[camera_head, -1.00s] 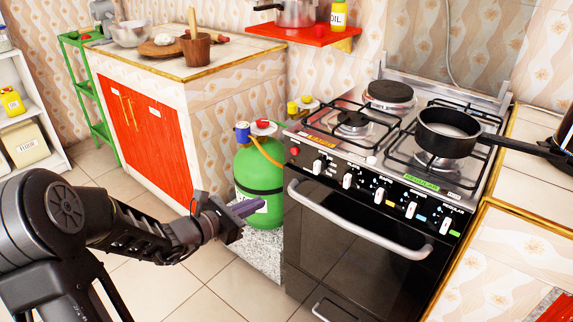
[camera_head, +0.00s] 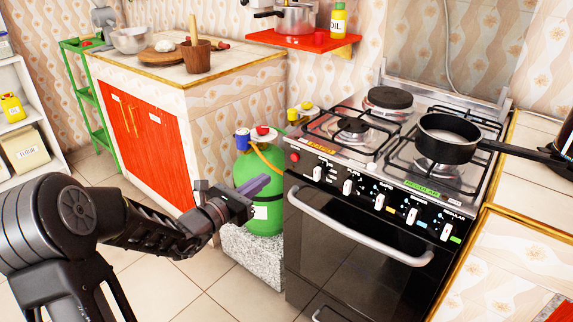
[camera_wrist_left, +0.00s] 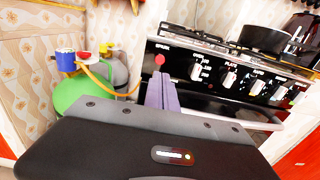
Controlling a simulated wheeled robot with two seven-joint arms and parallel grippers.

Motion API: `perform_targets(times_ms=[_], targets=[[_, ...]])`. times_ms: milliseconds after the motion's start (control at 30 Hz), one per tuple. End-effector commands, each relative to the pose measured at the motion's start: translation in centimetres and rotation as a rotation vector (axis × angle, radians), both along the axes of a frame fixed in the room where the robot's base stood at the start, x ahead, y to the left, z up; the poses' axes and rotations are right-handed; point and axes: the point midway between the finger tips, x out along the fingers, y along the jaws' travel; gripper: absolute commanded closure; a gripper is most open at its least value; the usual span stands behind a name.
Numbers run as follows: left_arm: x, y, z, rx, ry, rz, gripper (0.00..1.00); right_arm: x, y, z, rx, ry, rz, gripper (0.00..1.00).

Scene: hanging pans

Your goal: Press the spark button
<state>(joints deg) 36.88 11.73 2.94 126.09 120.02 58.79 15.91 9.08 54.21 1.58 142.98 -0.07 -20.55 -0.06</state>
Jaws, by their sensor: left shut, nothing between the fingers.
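The red spark button (camera_head: 294,157) sits at the left end of the stove's black front panel. In the left wrist view the red button (camera_wrist_left: 160,60) shows just beyond the fingertips, under the word SPARK. My left gripper (camera_head: 262,183) is shut and empty, with its purple fingers pointing toward the stove. In the head view it is left of and below the button, in front of the green gas cylinder. In the left wrist view its fingertips (camera_wrist_left: 161,77) line up just below the button; whether they touch it I cannot tell. My right gripper is not in view.
The stove (camera_head: 350,225) has a row of knobs right of the button and an oven handle (camera_head: 350,232) below. The green gas cylinder (camera_head: 262,215) with an orange hose stands left of the stove. A black pan (camera_head: 447,137) sits on a right burner.

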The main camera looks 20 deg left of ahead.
Motion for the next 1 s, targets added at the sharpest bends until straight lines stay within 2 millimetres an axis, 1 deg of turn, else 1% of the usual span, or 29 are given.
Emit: perform_targets(times_ms=[33,300,500,600,700,1000], targets=[[0.9,-0.4,-0.1,-0.001,-0.002,-0.004,1.00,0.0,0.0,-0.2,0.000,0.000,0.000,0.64],[6.3,-1.8,-0.1,-0.001,-0.002,-0.004,1.00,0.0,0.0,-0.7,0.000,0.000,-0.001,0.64],[9.1,-2.5,-0.1,0.000,-0.001,-0.002,1.00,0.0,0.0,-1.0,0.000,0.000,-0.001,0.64],[9.8,-2.7,0.0,0.000,-0.001,0.000,1.00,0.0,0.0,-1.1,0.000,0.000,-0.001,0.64],[10.1,-2.7,0.0,-0.001,-0.001,0.000,1.00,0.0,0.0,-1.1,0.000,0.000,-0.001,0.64],[10.1,-2.8,0.0,-0.001,0.000,0.000,1.00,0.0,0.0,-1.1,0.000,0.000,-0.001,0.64]])
